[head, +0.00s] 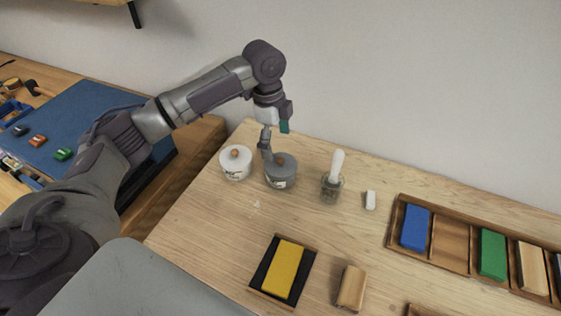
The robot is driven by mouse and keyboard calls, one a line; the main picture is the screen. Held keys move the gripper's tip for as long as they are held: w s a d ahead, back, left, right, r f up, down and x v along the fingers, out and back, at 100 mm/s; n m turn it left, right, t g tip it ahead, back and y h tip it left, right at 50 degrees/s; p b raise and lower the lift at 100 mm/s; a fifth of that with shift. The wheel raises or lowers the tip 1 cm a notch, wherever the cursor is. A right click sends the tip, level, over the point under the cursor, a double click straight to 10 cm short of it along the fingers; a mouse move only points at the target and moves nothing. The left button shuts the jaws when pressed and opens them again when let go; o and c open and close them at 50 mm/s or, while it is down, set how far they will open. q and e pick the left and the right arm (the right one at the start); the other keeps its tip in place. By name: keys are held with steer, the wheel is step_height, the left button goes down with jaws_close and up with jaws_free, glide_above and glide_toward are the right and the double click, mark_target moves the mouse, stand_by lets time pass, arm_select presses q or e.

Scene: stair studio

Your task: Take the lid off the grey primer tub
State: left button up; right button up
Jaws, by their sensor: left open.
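The grey primer tub (283,183) stands on the wooden bench, right of a white tub. Its grey lid (290,164) is on, with a small wooden knob on top. My left gripper (267,151) is open and points down at the left side of the lid, close to the knob. It partly hides the lid's left edge. I cannot tell whether a finger touches the lid. My right gripper is out of view.
A white tub (235,172) with a wooden knob stands close on the left. A glass jar (331,190) with a white-handled tool and a small white block (370,200) stand right. A yellow block (284,270) on a dark tray, a wooden block (351,288) and a block rack (449,240) are nearer.

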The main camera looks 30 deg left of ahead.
mark_target(280, 159)
arm_select(q)
steer(key=shift+w+f, duration=0.1)
steer(key=shift+f, duration=0.5)
steer(key=f, duration=0.1)
steer(key=f+p, duration=0.1)
steer(key=f, duration=0.1)
steer(key=f+p, duration=0.1)
steer(key=shift+w+d+f, duration=0.1)
steer(key=shift+d+f, duration=0.05)
steer(key=shift+d, duration=0.2)
steer(key=shift+f, duration=0.25)
steer(key=c, duration=1.7)
jaws_close()
